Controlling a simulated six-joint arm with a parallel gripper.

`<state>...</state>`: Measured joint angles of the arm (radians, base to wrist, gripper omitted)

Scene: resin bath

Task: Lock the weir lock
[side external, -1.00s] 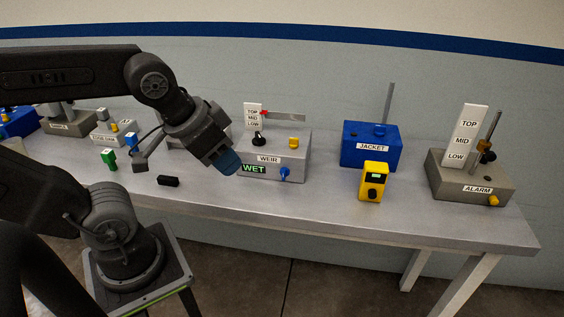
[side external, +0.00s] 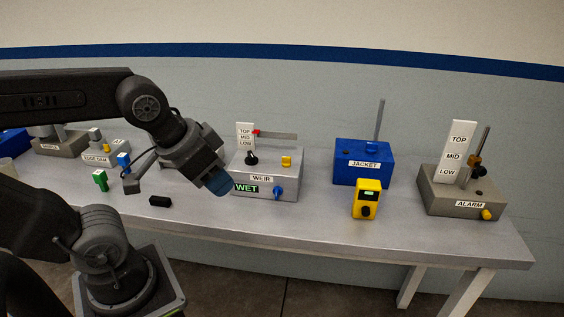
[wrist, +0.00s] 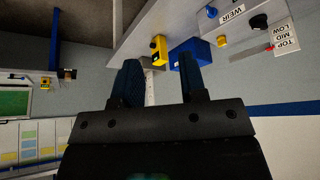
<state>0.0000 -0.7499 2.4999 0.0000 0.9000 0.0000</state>
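The weir unit (side external: 272,191) is a grey box with a WEIR label and a green WET display. It carries a black knob (side external: 252,158), a yellow block (side external: 286,161) on top and a blue knob (side external: 278,192) on the front. A white TOP/MID/LOW card (side external: 244,137) stands behind, with a red pointer (side external: 257,132) beside TOP. Which part is the lock is not labelled. My gripper (side external: 219,184) hangs at the unit's front left, hiding its left edge. The wrist view shows my gripper (wrist: 161,75) open and empty, with the weir's yellow block (wrist: 222,40) at upper right.
The blue JACKET box (side external: 362,167) and a yellow handheld device (side external: 367,198) stand to the right, then the ALARM unit (side external: 460,197). A black block (side external: 160,201), a green block (side external: 100,180) and the EDGE DAM unit (side external: 104,152) lie left. The bench front is mostly clear.

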